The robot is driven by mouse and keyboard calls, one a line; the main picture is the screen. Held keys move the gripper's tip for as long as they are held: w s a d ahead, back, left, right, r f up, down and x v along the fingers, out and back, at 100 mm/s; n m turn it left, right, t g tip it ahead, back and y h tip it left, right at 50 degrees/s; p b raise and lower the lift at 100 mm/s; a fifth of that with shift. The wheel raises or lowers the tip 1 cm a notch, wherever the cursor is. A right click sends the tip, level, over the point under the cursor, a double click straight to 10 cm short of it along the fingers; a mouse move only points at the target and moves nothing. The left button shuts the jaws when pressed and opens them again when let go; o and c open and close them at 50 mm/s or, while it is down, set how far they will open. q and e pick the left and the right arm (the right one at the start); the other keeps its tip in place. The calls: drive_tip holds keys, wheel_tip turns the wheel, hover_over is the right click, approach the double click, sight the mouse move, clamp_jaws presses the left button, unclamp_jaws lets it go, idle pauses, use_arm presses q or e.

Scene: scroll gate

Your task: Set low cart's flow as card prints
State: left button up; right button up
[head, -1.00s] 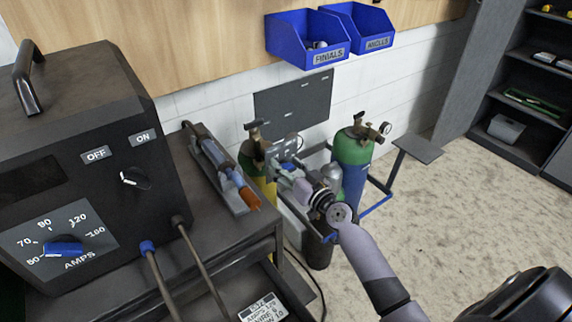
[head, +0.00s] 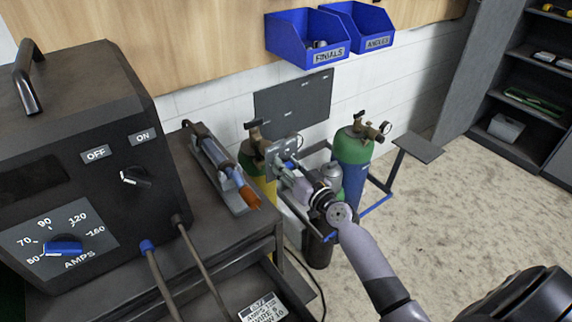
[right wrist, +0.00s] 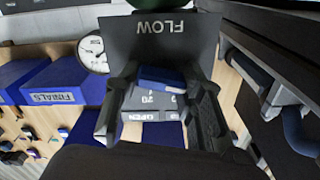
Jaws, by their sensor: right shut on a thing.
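The low cart (head: 376,204) has a blue frame and carries gas cylinders, a green-and-blue one (head: 352,160) and a yellow one (head: 263,187). A grey FLOW plate (head: 281,150) is mounted by the cylinders; it also shows, lettering upside down, in the right wrist view (right wrist: 185,42). My right gripper (head: 290,172) is at this plate, its fingers shut on a blue knob (right wrist: 162,78). The fingers and knob hide part of the scale. The printed card (head: 262,308) lies at the bottom; its small print is only partly legible. My left gripper is not in view.
A dark welder (head: 85,150) with an AMPS dial stands on a bench at left, a torch (head: 222,165) beside it. Blue bins (head: 307,38) hang above the cart. A small grey stand (head: 418,148) is right of it. Floor at right is clear.

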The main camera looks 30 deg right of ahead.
drive_tip(key=shift+m, duration=0.4)
drive_tip(key=m, duration=0.4)
drive_tip(key=shift+d+f+b, duration=0.1)
drive_tip(key=shift+b, duration=0.2)
drive_tip(key=shift+f+m, duration=0.1)
drive_tip(key=shift+m, duration=2.4)
drive_tip(key=o, duration=1.2)
drive_tip(key=shift+c, duration=0.2)
drive_tip(key=shift+d, duration=0.1)
drive_tip(key=s+d, duration=0.1)
drive_tip(key=s, duration=1.1)
drive_tip(key=shift+d, duration=0.3)
